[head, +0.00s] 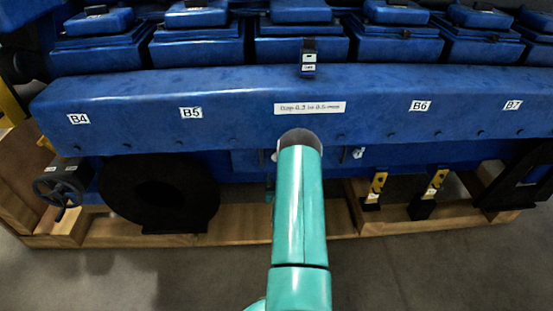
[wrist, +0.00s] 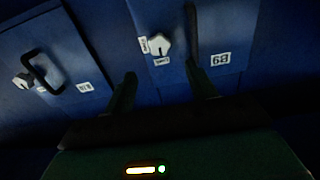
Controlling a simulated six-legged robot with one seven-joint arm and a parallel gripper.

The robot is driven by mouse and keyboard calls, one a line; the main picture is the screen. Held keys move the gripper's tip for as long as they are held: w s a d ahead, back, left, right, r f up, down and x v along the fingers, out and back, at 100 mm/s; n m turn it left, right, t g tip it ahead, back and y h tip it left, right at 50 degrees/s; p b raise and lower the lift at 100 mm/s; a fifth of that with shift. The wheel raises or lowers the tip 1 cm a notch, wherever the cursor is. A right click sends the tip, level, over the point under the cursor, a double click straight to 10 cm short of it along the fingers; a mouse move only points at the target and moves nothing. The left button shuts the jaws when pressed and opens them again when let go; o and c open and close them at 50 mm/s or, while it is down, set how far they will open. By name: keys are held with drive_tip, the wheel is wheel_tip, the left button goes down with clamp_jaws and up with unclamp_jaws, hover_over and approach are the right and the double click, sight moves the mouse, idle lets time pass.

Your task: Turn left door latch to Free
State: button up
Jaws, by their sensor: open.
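In the wrist view, a pale faceted latch knob (wrist: 158,44) sits on a blue door panel (wrist: 190,20), between two small white labels. A second latch knob (wrist: 22,80) sits on another blue panel, beside a black bar handle (wrist: 45,72). The picture is tilted, so I cannot tell which is the left door's latch. My gripper (wrist: 163,88) is open and empty, its dark fingers below the nearer knob in the picture and apart from it. In the head view a small latch (head: 357,153) shows low on the engine; my arm hides the gripper.
A B9 label (wrist: 221,59) is beside the nearer knob. The long blue engine ledge (head: 240,105) overhangs the low doors. A black wheel (head: 160,192), a handwheel (head: 60,186) and yellow-black brackets (head: 378,187) stand below it. The grey floor (head: 430,265) in front is clear.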

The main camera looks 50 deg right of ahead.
drive_tip(key=x, duration=1.1)
drive_tip(key=shift+w+d, duration=0.2)
drive_tip(key=shift+d, duration=0.05)
drive_tip(key=shift+c, duration=0.3)
drive_tip(key=c, duration=0.9)
